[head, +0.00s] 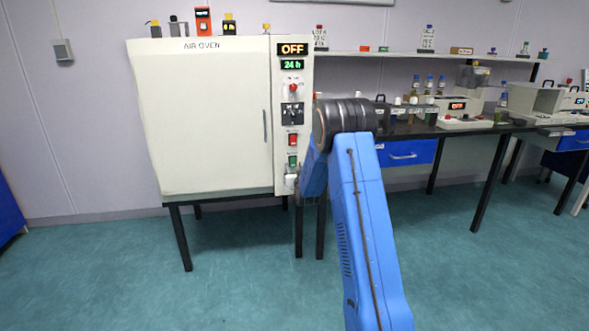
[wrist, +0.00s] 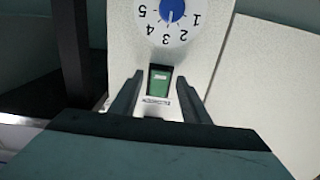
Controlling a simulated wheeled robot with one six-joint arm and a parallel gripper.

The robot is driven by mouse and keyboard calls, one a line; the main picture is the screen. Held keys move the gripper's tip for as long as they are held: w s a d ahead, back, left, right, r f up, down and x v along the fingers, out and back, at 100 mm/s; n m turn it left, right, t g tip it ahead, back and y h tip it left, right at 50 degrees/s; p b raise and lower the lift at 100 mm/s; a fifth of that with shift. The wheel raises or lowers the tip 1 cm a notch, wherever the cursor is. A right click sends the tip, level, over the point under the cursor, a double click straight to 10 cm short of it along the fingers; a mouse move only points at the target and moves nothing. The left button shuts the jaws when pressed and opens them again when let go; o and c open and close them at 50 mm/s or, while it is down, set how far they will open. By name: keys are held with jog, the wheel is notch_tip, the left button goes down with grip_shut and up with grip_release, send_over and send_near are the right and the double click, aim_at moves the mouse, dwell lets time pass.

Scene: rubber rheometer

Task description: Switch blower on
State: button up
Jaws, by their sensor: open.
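The white air oven (head: 205,125) stands on a dark-legged stand at the left in the head view. Its right panel carries an orange OFF display, a red rocker switch (head: 292,139) and a green rocker switch (head: 293,160) below it. The green switch (wrist: 160,78) also shows in the wrist view, with a small label that I cannot read, so I cannot tell from it whether this is the blower switch. My gripper (wrist: 159,77) is open and empty, its fingers on either side of the green switch in the picture. Contact with the panel cannot be told.
A white dial (wrist: 170,14) numbered 1 to 5 appears upside down above the switch in the wrist view. A bench (head: 460,128) with bottles and instruments stands to the right. The floor (head: 110,265) in front of the oven is clear. My blue arm covers part of the middle.

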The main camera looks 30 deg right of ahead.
jog(key=c, duration=1.1)
jog(key=shift+o, duration=0.2)
jog(key=shift+f+t, duration=0.2)
jog(key=shift+t, duration=0.2)
jog(key=o, duration=1.1)
jog(key=shift+c, duration=0.2)
jog(key=v, duration=1.7)
jog(key=shift+a+f, duration=0.15)
jog(key=shift+f, duration=0.05)
